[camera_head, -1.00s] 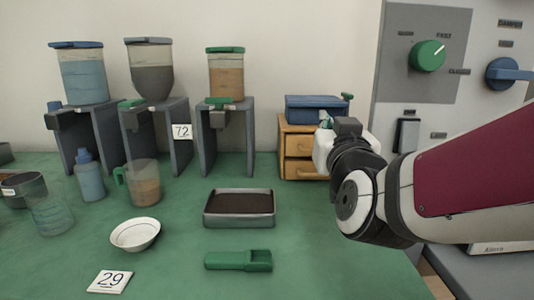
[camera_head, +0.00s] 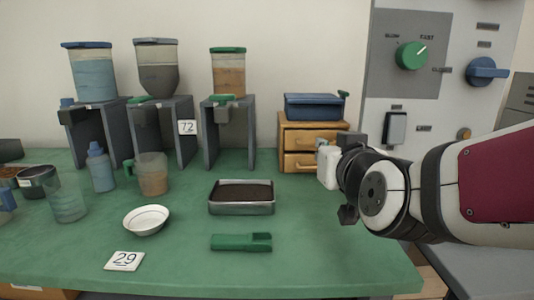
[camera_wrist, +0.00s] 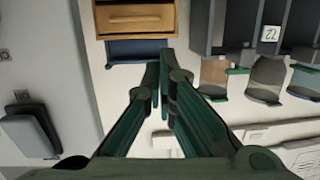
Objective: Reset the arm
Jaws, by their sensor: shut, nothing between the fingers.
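My arm comes in from the right in the head view, with its wrist over the right part of the green table (camera_head: 330,262). My gripper is mostly hidden behind the wrist there. In the wrist view my gripper (camera_wrist: 164,72) shows two dark green fingers with their tips close together. It is shut, with nothing held between the fingers. Beyond the tips, that view shows a wooden drawer (camera_wrist: 134,18) and a blue box (camera_wrist: 135,50), upside down.
Dispensers stand at the back left. The drawer cabinet (camera_head: 297,138) and control panel (camera_head: 445,110) are near my arm. The table's front right is clear.

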